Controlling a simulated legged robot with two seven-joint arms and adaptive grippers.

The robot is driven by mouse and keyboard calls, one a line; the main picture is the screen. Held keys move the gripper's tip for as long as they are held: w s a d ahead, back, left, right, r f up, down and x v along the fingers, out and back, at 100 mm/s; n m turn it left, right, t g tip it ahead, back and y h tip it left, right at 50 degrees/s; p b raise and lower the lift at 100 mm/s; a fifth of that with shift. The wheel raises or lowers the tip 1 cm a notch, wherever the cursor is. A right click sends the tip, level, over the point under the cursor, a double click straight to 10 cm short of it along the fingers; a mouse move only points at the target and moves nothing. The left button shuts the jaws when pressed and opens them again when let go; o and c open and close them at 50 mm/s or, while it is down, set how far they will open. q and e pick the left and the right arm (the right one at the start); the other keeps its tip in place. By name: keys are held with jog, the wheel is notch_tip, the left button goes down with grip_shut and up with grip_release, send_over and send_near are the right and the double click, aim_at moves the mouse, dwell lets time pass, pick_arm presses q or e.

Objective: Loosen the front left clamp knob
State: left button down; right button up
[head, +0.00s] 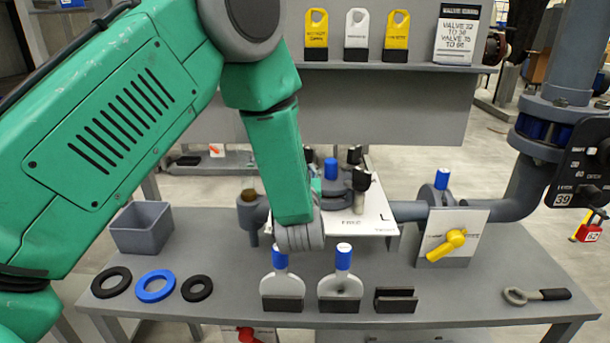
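The filter press housing (334,187) is a grey flanged body with a blue-capped post on top. The front left clamp knob is hidden behind my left arm. My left arm comes in from the left and its last visible links hang in front of the housing. Its fingers are hidden, so I cannot see whether they touch a knob. My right gripper is out of view.
Two blue-handled scrapers (281,284) (341,282) and a black block (395,300) stand at the bench's front edge. Rings (155,286) and a grey bin (142,228) are left. A yellow-handled valve (446,244) and wrench (536,295) are right. A tag shelf (420,67) is behind.

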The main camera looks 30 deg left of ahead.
pick_arm(q)
jog(key=n+g+y, duration=0.6)
jog(key=g, duration=0.1)
jog(key=shift+f, duration=0.2)
jog(key=shift+y, duration=0.3)
jog(key=shift+r+n+g+y+b, duration=0.1)
jog(key=shift+n+g+y+b, duration=0.2)
jog(key=shift+n+g, duration=0.6)
jog(key=shift+r+n+g+y+b, duration=0.1)
jog(key=shift+n+g+y, duration=0.4)
jog(key=shift+g, duration=0.7)
dwell(2.0)
jog(key=c, duration=1.5)
grip_release()
jog(key=v, duration=1.2)
jog(key=shift+r, duration=0.1)
